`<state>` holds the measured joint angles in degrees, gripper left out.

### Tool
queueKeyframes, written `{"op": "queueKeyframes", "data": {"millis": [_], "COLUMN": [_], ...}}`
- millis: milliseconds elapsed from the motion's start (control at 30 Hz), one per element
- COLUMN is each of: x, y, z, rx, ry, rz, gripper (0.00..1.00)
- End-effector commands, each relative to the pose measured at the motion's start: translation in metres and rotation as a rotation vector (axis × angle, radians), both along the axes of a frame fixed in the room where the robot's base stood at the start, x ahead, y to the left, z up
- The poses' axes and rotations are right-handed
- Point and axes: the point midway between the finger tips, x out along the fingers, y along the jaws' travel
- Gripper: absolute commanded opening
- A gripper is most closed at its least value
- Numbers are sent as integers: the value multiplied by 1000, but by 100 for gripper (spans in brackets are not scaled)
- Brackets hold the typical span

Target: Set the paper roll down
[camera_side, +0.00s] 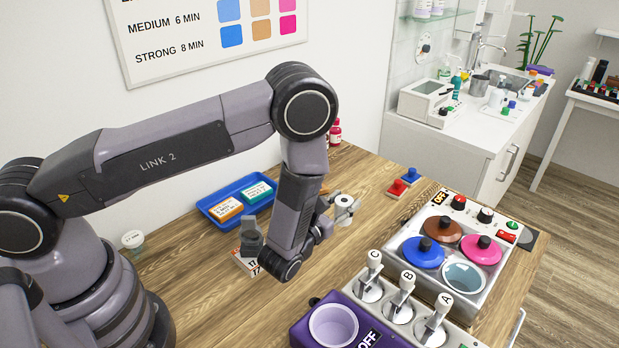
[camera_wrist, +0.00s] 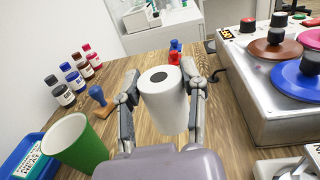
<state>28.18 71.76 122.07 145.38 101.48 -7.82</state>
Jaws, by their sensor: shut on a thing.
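The white paper roll (camera_wrist: 164,108) stands upright between the two fingers of my gripper (camera_wrist: 160,74) in the wrist view, with its dark core hole facing up. The fingers press on its left and right sides. In the side view only a small part of the paper roll (camera_side: 344,216) shows, just right of my wrist, with the rest hidden by my gripper and arm. The wooden table (camera_wrist: 224,128) lies under it. I cannot tell whether the roll's lower end touches the table.
A green cup (camera_wrist: 88,152) and a blue-handled stamp (camera_wrist: 98,96) are on the left, with several small bottles (camera_wrist: 66,95) behind. Red and blue knobbed pieces (camera_side: 397,187) sit beyond the roll. A blue tray (camera_side: 212,212) lies farther left.

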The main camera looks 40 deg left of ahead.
Motion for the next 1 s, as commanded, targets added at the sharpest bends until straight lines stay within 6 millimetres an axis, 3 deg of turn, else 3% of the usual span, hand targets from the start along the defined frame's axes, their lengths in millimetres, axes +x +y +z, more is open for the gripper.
{"op": "queueKeyframes", "data": {"millis": [133,267,367,667,833,1000], "x": [2,5,20,95,119,131], "y": [28,42,40,26,21,19], "z": [32,40,34,0,-35,-48], "rx": [-2,-1,-3,-3,-1,0], "ry": [-2,-1,-2,-4,0,0], "rz": [42,62,62,61,61,61], "gripper": [8,8,8,8,8,8]}}
